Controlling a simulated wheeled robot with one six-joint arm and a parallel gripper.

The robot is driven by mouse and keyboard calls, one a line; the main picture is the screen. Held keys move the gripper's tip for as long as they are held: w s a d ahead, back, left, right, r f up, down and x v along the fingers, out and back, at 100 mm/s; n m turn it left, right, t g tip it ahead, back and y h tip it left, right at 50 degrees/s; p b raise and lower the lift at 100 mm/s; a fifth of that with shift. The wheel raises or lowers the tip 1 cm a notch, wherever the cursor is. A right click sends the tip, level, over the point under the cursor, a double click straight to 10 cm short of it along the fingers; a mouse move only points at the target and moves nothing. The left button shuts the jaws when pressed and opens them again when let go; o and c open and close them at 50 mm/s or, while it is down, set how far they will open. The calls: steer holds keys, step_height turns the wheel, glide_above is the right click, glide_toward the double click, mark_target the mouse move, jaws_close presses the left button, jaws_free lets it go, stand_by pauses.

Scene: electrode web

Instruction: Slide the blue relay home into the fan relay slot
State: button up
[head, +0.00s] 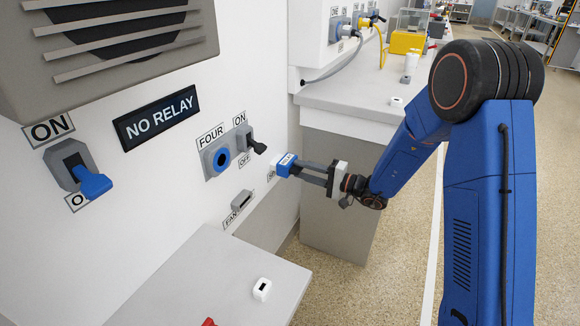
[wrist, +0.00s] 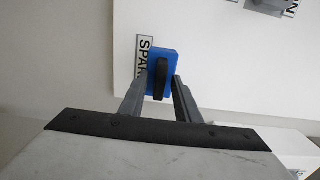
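The blue relay (head: 287,165) is at the wall panel beside a small sign, partly covered, that reads "SPAR" in the wrist view. In the wrist view, the relay (wrist: 169,58) shows a black grip (wrist: 160,80) facing my gripper. My gripper (head: 304,170) points at the relay from the right. In the wrist view its two fingers (wrist: 163,80) stand either side of the black grip, with a gap showing on each side. The fan relay slot (head: 243,200) is a grey block low on the panel, with a "FAN" sign beside it. The slot's inside is hard to see.
A dark display (head: 157,117) reads "NO RELAY". A blue-handled switch (head: 91,182), a blue round socket marked "FOUR" (head: 221,159) and a black lever switch (head: 255,144) project from the panel. A grey shelf (head: 210,270) bears a small white block (head: 262,289).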

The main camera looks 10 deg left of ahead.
jaws_close()
steer(key=shift+s+d, duration=0.25)
steer(key=shift+d, duration=0.45)
stand_by(0.6)
steer(key=v, duration=0.3)
stand_by(0.6)
steer(key=shift+s, duration=0.1)
